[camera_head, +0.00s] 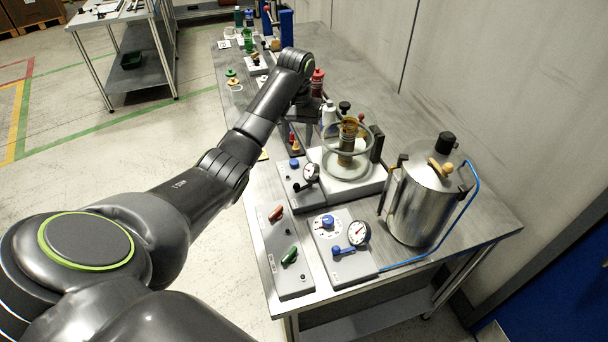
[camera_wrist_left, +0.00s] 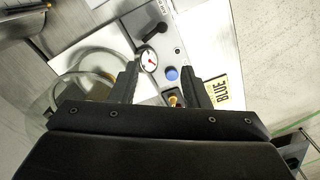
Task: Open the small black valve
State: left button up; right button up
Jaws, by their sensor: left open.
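The small black valve (camera_head: 305,186) is a short black lever on a grey panel (camera_head: 291,196), in front of a white-faced gauge (camera_head: 311,172) and a blue knob (camera_head: 294,163). In the left wrist view the valve (camera_wrist_left: 156,32) shows whole near the top, beyond the gauge (camera_wrist_left: 149,60). My left gripper (camera_wrist_left: 174,84) is open with nothing between its fingers. It points down over the table behind the panel, apart from the valve. In the head view its fingers (camera_head: 299,135) are partly lost among other objects. My right gripper is out of view.
A glass-ringed pump part (camera_head: 335,170) on a white base stands right of the valve. A steel drum (camera_head: 425,205) with a blue hose stands farther right. Nearer panels carry red and green handles (camera_head: 289,257) and a blue valve (camera_head: 342,250). A yellow label (camera_wrist_left: 224,92) lies beside the panel.

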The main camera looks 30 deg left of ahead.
pick_arm(q)
jog(key=s+f+b, duration=0.1)
jog(key=s+b, duration=0.1)
jog(key=b, duration=0.5)
send_over(296, 184)
notch_tip(296, 184, down, 7)
jog(key=shift+d+f, duration=0.1)
jog(key=shift+f, duration=0.05)
notch_tip(296, 184, down, 8)
jog(key=shift+r+p, duration=0.2)
jog(key=shift+p, duration=0.35)
jog(key=shift+f, duration=0.35)
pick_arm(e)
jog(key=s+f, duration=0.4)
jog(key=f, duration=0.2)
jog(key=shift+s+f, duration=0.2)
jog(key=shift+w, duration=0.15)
pick_arm(q)
jog(key=shift+c, duration=0.2)
